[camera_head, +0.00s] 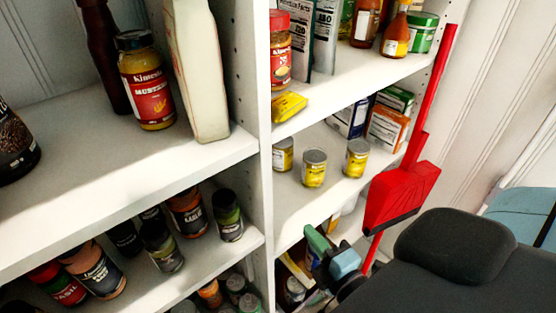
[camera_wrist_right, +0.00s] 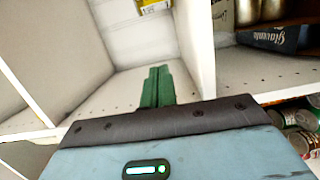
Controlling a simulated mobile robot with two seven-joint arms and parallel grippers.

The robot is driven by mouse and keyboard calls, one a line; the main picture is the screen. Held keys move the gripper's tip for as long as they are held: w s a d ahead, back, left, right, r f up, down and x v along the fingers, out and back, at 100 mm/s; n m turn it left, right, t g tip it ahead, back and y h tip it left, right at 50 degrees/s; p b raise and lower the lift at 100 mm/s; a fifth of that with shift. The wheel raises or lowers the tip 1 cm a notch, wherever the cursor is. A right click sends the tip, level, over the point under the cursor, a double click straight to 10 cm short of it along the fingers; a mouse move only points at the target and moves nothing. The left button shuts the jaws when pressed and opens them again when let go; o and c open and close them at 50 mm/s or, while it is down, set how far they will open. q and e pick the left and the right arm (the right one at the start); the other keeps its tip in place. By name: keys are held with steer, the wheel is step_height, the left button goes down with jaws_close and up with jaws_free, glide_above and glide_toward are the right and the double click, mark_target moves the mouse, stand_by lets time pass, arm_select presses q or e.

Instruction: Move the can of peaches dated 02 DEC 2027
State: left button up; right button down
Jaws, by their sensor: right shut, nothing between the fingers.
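Three small cans with yellow labels stand upright on the middle shelf of the right-hand shelving in the head view: a left can (camera_head: 283,155), a middle can (camera_head: 314,169) nearer the shelf edge, and a right can (camera_head: 356,158). Their dates are too small to read, so I cannot tell which is dated 02 DEC 2027. My right gripper (camera_head: 318,243) is below and in front of that shelf, apart from the cans. In the right wrist view its green fingers (camera_wrist_right: 157,87) are together and empty. My left gripper is not in view.
A shelf divider (camera_head: 252,80) stands left of the cans. Boxes (camera_head: 388,128) stand behind the right can, and a yellow packet (camera_head: 289,107) lies on the shelf above. A red long-handled tool (camera_head: 402,195) stands at the right. The can shelf's front (camera_head: 295,206) is clear.

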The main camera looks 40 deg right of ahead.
mark_target(282, 154)
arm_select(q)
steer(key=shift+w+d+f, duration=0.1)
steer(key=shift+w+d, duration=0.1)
arm_select(e)
steer(key=shift+s+d+r+h, duration=0.2)
steer(key=shift+s+r+h, duration=0.1)
steer(key=shift+s, duration=0.1)
